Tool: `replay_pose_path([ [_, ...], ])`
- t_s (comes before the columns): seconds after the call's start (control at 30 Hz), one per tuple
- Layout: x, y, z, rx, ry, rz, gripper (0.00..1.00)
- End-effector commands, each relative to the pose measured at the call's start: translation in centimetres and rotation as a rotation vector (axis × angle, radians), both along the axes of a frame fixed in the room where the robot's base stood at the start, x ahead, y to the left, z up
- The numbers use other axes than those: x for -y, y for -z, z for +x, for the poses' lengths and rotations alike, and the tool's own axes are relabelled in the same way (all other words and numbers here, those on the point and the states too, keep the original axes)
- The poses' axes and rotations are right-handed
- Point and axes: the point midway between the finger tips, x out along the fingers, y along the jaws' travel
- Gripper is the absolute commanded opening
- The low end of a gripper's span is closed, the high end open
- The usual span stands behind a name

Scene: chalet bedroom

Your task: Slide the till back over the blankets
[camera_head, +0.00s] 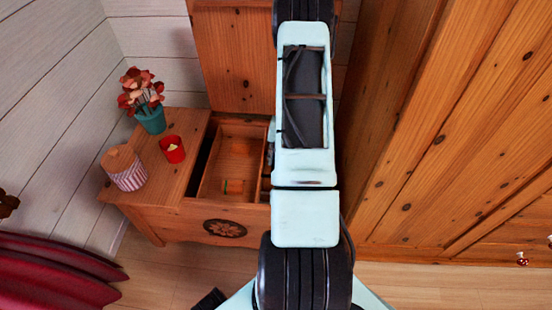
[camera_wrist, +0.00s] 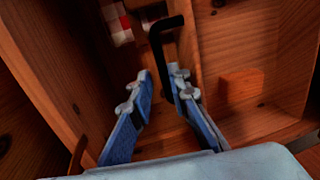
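In the head view the till (camera_head: 212,175) is an open wooden tray inside a wooden chest (camera_head: 180,222), at the left of the part of the opening I can see. My arm covers the right part. In the wrist view the till's side wall (camera_wrist: 190,45) bears a black bent handle (camera_wrist: 157,45). My gripper (camera_wrist: 160,72) has its two blue fingers apart, close to this wall. The handle's lower end reaches near the fingertips; contact is unclear. A red-and-white checked blanket (camera_wrist: 118,24) shows below, left of the wall. Other blankets are hidden.
The chest lid (camera_head: 232,60) stands raised. A flower pot (camera_head: 151,120), a red candle cup (camera_head: 173,149) and a striped jar (camera_head: 125,168) stand on the left top. An orange block (camera_wrist: 241,91) lies in the till. A wooden wardrobe (camera_head: 450,150) stands at right.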

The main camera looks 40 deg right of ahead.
Motion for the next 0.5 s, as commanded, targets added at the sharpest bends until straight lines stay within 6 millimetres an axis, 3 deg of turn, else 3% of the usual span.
replay_pose_path([
  [0.17, 0.2, -1.3, -0.1, 0.001, 0.0, -0.001, 0.16],
  [0.5, 1.1, -7.7, -0.9, 0.003, 0.001, -0.003, 0.16],
])
